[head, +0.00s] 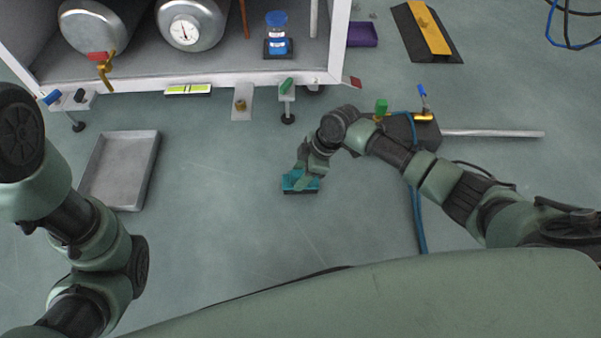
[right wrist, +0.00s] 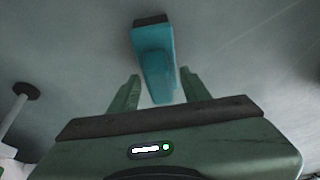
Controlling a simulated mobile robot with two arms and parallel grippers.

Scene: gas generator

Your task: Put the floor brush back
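The floor brush (head: 299,187) is a small teal block with a dark edge, low over or on the green floor in the middle of the head view. My right gripper (head: 305,178) reaches down over it and hides part of it. In the right wrist view the teal brush (right wrist: 154,57), dark at its far end, lies at and between the two fingertips (right wrist: 159,75). Narrow gaps show beside both fingers, so the gripper looks open around the brush. I cannot tell whether it rests on the floor. My left gripper is out of view; only my left arm shows.
A metal tray (head: 121,170) lies on the floor at left. The white-framed generator (head: 225,79) with tanks, feet and valves stands at the back. A dark block with a metal rod (head: 490,133) and blue hose (head: 418,215) are right. Floor left of the brush is clear.

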